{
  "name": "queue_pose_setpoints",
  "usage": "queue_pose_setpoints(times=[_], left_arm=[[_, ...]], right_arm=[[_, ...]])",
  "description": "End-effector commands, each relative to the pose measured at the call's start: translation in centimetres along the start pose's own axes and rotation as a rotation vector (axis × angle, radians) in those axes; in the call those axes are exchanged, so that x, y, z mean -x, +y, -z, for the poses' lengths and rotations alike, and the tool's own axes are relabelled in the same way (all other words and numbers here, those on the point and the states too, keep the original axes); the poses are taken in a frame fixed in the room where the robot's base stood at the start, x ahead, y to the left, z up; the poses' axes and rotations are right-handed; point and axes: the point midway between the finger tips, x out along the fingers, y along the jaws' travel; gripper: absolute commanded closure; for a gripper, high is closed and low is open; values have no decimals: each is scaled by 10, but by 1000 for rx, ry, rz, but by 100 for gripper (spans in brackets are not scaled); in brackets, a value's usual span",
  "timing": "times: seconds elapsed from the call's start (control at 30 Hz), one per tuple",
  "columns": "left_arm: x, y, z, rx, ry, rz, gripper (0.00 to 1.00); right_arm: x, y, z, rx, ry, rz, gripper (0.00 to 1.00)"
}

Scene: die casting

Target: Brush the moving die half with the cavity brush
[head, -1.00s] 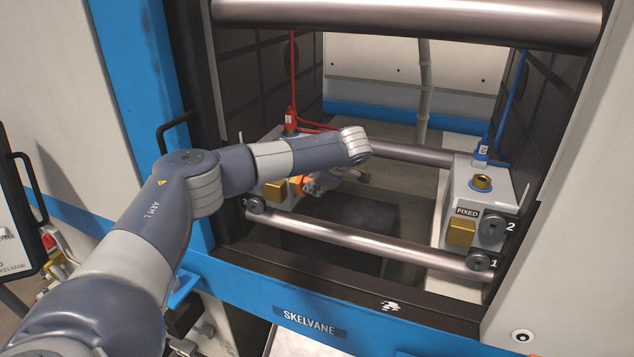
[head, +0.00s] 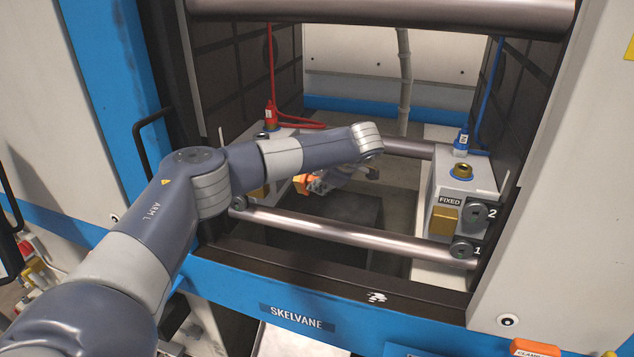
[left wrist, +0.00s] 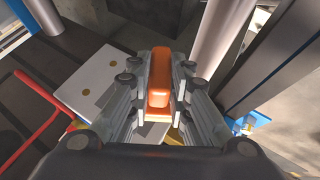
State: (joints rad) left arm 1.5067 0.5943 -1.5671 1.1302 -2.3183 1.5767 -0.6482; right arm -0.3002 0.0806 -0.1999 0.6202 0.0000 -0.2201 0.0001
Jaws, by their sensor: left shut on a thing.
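The moving die half (head: 280,188) is a grey block at the left of the die opening, with a red hose fitting on top; my left arm partly covers it. In the left wrist view it appears to be the pale grey block (left wrist: 100,85) left of the fingers. My left gripper (head: 318,183) is inside the opening, just right of that block. It is shut on the orange handle of the cavity brush (left wrist: 159,85), which also shows as a small orange patch (head: 304,185) in the head view. The bristles and any contact with the die face are not clear. My right gripper is out of view.
The fixed die half (head: 443,190), labelled FIXED, stands at the right of the opening. Polished tie bars (head: 360,235) cross the front, back and top (head: 400,10). A red hose (head: 271,65) hangs by the moving half, a blue hose (head: 488,90) by the fixed half.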

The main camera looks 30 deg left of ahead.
Motion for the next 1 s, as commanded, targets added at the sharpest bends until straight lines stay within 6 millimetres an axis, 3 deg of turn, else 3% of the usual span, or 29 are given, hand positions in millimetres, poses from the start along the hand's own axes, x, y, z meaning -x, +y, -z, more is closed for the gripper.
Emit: queue_pose_setpoints(times=[0.17, 0.53, 1.0], left_arm=[[1, 0, -1, 0, 0, -1, 100], [14, 0, -25, -1, -1, -1, 100], [15, 0, -26, 0, 0, -1, 100]], right_arm=[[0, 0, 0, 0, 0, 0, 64], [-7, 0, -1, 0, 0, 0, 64], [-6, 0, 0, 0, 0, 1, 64]])
